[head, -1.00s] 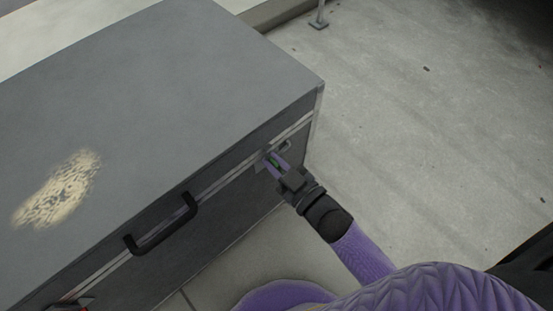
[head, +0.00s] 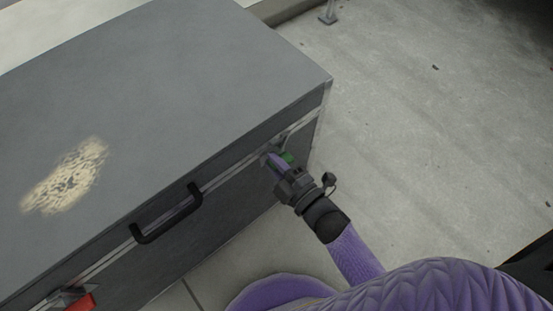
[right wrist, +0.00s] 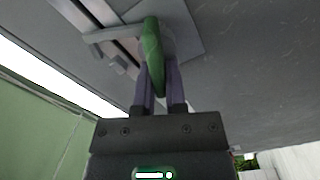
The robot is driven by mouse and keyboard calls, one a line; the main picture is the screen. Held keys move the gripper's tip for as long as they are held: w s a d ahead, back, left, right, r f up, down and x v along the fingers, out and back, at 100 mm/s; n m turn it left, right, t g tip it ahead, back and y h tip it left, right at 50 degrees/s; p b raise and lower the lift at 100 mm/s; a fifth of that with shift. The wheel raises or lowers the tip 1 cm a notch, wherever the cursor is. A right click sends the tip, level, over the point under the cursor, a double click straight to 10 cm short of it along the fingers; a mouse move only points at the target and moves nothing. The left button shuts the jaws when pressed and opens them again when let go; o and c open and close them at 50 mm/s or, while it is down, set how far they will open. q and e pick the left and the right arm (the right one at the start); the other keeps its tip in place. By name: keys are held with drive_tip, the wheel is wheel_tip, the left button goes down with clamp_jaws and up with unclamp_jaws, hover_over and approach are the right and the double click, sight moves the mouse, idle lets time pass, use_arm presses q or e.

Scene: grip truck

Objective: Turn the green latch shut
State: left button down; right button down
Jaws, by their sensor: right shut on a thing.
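The green latch (head: 287,157) is on the front face of a grey case (head: 200,70), near its right end, just below the lid seam. In the right wrist view the latch (right wrist: 153,55) stands between the two purple fingers, its length running along them, with its metal plate (right wrist: 188,30) behind it. My right gripper (head: 275,161) is shut on the green latch; it also shows in the right wrist view (right wrist: 157,85). The fingers partly hide the latch in the head view. My left gripper is not in view.
A black handle (head: 168,222) sticks out from the middle of the case front. A red latch (head: 80,302) is near the case's left end. The pale floor (head: 430,130) to the right of the case is clear, with a small metal post (head: 328,12) at the back.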

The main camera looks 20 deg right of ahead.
drive_tip(key=n, duration=0.3)
drive_tip(key=shift+s+f+b, duration=0.1)
drive_tip(key=shift+f+b, duration=0.2)
drive_tip(key=shift+f, duration=0.05)
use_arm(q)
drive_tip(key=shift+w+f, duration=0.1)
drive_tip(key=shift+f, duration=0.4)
use_arm(e)
drive_tip(key=shift+f+n, duration=0.1)
drive_tip(key=shift+n, duration=0.8)
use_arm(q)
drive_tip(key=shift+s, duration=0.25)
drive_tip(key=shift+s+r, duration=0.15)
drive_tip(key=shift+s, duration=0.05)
use_arm(e)
drive_tip(key=c, duration=0.7)
unclamp_jaws()
use_arm(q)
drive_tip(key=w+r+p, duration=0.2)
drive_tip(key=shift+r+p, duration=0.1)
drive_tip(key=shift+p, duration=0.25)
use_arm(e)
drive_tip(key=v, duration=1)
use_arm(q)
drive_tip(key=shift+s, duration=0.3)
